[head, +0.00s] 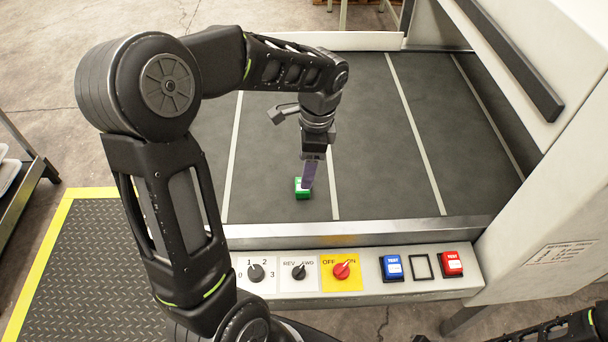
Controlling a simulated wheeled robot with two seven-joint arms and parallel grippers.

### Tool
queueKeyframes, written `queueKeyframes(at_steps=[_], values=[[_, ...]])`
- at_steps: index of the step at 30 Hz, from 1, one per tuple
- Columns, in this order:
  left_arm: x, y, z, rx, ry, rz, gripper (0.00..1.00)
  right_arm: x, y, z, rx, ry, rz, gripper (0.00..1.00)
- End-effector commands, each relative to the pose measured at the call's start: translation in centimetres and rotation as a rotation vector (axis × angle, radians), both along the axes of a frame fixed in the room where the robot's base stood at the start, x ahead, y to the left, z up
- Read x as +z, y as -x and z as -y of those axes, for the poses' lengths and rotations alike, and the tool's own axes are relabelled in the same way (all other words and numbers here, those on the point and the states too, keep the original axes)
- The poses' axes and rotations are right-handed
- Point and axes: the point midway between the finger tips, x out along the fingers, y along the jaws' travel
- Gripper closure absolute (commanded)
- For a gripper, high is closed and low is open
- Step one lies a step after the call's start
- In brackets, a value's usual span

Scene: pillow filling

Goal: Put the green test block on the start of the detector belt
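The green test block (302,193) is at the near part of the dark detector belt (270,145), in the band left of a white cross line. My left gripper (308,182) points down at the block, its fingers at the block's top and right side. The fingers overlap in this view, so I cannot tell whether they grip the block. The block looks on or very close to the belt surface. My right gripper is out of view; only dark parts of my arm show at the lower right.
A metal edge (370,231) borders the belt. The white detector housing (550,180) stands at right.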

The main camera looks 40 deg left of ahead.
Motion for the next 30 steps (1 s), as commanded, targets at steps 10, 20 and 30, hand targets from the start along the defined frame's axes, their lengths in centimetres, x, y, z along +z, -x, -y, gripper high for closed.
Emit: queueKeyframes(at_steps=[10,20,30], values=[[5.7,-0.5,0.6,-0.002,0.000,0.001,0.34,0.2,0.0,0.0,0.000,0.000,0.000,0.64],[6.2,-0.4,0.6,-0.001,-0.001,-0.001,0.34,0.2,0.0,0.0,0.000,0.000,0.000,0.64],[6.1,-0.4,0.6,-0.001,0.000,-0.001,0.34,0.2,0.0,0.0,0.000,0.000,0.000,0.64]])
